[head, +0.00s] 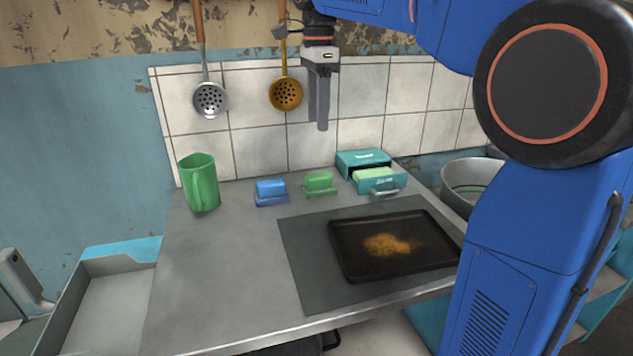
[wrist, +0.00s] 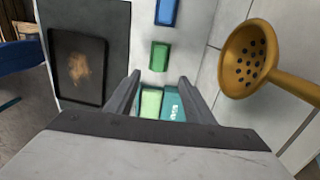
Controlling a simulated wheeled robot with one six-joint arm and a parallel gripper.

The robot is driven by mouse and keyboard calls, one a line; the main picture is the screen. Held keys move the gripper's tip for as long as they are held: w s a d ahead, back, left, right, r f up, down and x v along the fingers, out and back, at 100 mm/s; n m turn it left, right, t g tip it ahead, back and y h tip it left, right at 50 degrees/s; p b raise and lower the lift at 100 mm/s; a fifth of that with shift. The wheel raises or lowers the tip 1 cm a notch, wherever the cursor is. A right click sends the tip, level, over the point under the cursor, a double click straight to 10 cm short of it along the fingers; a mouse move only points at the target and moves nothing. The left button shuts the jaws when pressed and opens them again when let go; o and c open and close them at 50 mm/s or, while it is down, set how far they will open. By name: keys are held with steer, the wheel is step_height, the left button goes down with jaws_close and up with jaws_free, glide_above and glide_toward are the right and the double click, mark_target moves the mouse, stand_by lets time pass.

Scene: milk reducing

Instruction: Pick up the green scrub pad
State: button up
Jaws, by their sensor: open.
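A green block-shaped pad (head: 320,183) stands on the counter beside a similar blue one (head: 270,191). A paler green block (head: 374,174) lies in the open drawer of a small teal box (head: 362,159); I cannot tell for certain which green piece is the scrub pad. My gripper (head: 320,126) is open and empty, high above the counter, pointing down. In the wrist view, the teal box (wrist: 174,105) and pale block (wrist: 151,102) show between the fingers (wrist: 160,82). The green pad (wrist: 159,56) and blue one (wrist: 167,11) lie beyond the fingertips.
A black tray (head: 436,262) with a brown stain lies on a dark mat (head: 300,260). A green mug (head: 199,182) stands at the counter's left back. Two skimmers (head: 209,100) hang on the tiled wall, the golden one (head: 286,94) near my gripper. The counter's left front (head: 205,285) is clear.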

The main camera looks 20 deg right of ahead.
mark_target(319, 175)
step_height(319, 175, down, 17)
steer(key=shift+d+r, duration=0.15)
steer(key=shift+r, duration=0.05)
steer(key=c, duration=1.1)
